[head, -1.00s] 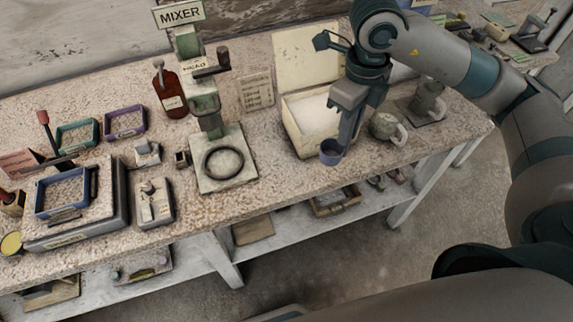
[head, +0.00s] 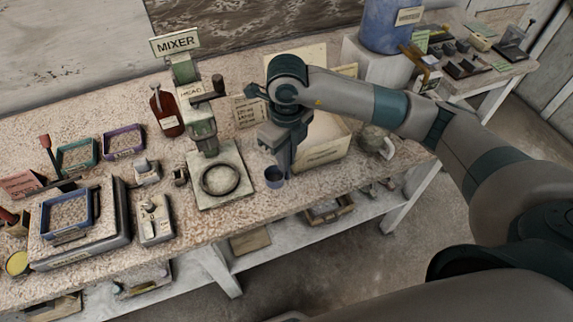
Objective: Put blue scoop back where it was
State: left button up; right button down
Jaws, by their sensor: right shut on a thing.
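The blue scoop (head: 275,178) is a small dark blue cup held upright at the table's front part, right of the mixer's base. My right gripper (head: 282,160) points down and is shut on it, with the arm reaching in from the right. I cannot tell whether the cup touches the table. The open plaster box (head: 320,153) stands just right of and behind the gripper, partly hidden by my arm. My left gripper is not in view.
The mixer (head: 202,130) with a ring on its base (head: 221,196) stands left of the scoop. A grey jug (head: 375,140) is right of the box. A scale with a blue tray (head: 45,228), a red-brown bottle (head: 167,112) and small trays fill the left. A shelf runs below.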

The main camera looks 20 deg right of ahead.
jog(key=shift+f+p, duration=0.55)
jog(key=shift+f, duration=0.05)
notch_tip(320, 180, down, 3)
jog(key=shift+r+p, duration=0.2)
jog(key=shift+p, duration=0.3)
jog(key=shift+f, duration=0.15)
jog(key=shift+f+b, duration=0.15)
jog(key=shift+b, duration=0.15)
jog(key=c, duration=1.8)
grip_release()
jog(key=shift+o, duration=0.2)
jog(key=shift+r, duration=0.2)
